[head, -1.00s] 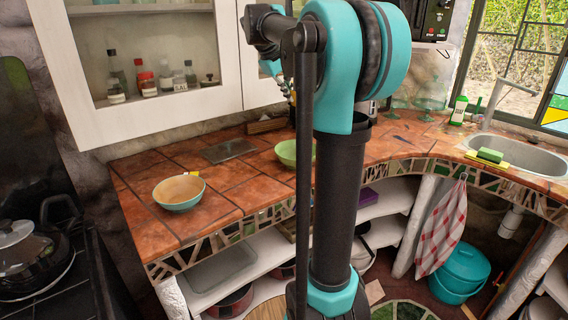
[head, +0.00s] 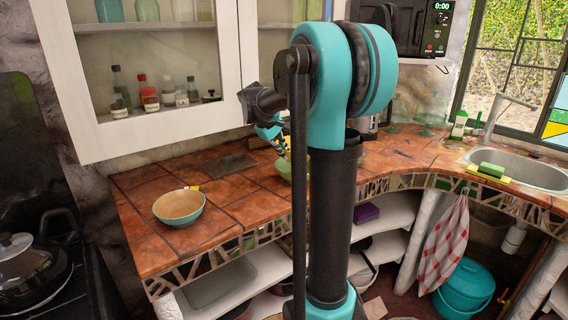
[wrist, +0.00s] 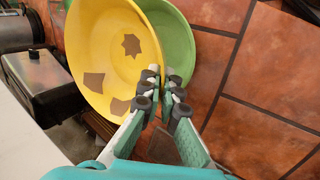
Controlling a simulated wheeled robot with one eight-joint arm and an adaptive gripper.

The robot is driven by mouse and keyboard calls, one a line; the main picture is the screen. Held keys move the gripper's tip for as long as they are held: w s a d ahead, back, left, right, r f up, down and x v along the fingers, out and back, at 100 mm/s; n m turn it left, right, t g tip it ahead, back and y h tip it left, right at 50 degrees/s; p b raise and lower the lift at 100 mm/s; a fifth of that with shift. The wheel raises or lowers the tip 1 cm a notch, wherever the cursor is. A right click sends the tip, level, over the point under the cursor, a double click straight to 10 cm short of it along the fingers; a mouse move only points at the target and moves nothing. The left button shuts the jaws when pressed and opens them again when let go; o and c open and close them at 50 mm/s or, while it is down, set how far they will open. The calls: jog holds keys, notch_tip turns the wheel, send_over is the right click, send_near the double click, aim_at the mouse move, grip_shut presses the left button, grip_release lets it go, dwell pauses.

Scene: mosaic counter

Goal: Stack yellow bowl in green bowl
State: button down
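The yellow bowl (wrist: 108,55), with brown patches inside, fills the upper middle of the wrist view. My gripper (wrist: 163,82) has its fingers close together at the bowl's right rim, and the rim appears pinched between them. The green bowl (wrist: 180,47) shows behind and to the right of the yellow bowl, which overlaps and hides much of it. Whether the two bowls touch cannot be told. In the head view the green bowl (head: 284,168) is on the counter, mostly hidden by my arm, and my gripper is just above it.
A teal bowl with a tan inside (head: 179,206) stands on the tiled counter (head: 225,197) at left. A dark flat plate (head: 229,164) lies behind it. The sink (head: 525,170) is at right.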

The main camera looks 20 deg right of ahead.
jog(key=shift+f, duration=2)
jog(key=shift+f, duration=0.35)
jog(key=shift+f, duration=0.25)
jog(key=c, duration=2)
grip_release()
jog(key=v, duration=1.3)
jog(key=shift+d+r, duration=0.2)
jog(key=shift+d, duration=0.1)
